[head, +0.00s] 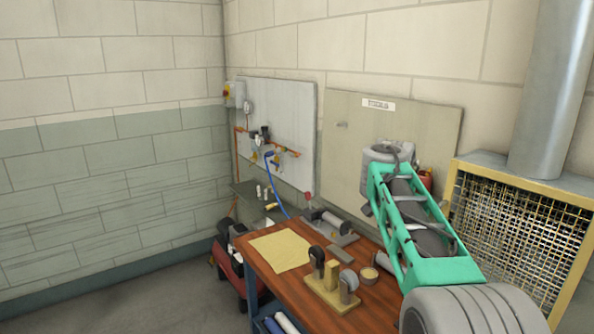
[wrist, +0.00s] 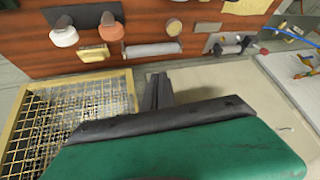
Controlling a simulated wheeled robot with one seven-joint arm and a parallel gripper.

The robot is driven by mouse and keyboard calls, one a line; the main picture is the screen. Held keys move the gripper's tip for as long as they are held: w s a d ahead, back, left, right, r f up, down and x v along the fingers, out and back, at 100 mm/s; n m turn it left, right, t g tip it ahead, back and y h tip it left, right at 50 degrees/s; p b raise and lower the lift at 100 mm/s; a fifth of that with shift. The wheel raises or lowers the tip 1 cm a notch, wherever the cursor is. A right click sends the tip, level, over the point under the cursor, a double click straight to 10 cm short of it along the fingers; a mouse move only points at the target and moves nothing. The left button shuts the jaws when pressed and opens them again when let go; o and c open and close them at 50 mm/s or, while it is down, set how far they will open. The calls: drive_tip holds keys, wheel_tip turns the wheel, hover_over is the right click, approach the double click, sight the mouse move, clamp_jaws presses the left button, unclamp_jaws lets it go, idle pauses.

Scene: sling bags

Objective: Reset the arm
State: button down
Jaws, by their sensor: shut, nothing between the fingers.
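My teal arm reaches up and over the right side of the workbench in the head view, with its grey far end in front of the pale wall board. My gripper (wrist: 158,78) shows in the wrist view as two dark fingers close together, with nothing between them. It is apart from the things around it. The fingertips cannot be made out in the head view.
A wooden workbench (head: 262,264) holds a yellow cloth (head: 281,250), a wooden block stand (head: 325,295) and a grey roller device (head: 329,224). A yellow mesh cage (head: 520,228) with a grey duct (head: 551,90) stands at right. Wall boards are behind; floor at left is clear.

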drive_tip(key=s+a+f+n+g+y, duration=0.1)
drive_tip(key=s+a+f+n, duration=0.2)
drive_tip(key=s+f, duration=0.4)
drive_tip(key=s+a+f+n+g+y, duration=0.1)
drive_tip(key=s+a+f+n+g, duration=0.2)
drive_tip(key=f, duration=0.5)
drive_tip(key=s+a+f+n+y, duration=0.1)
drive_tip(key=s+a+f, duration=0.2)
drive_tip(key=s, duration=0.7)
drive_tip(key=s+a+f+n, duration=0.2)
drive_tip(key=s+a+f, duration=0.15)
drive_tip(key=s, duration=0.65)
wheel_tip(320, 180, up, 6)
drive_tip(key=t, duration=0.2)
drive_tip(key=shift+a+t, duration=0.3)
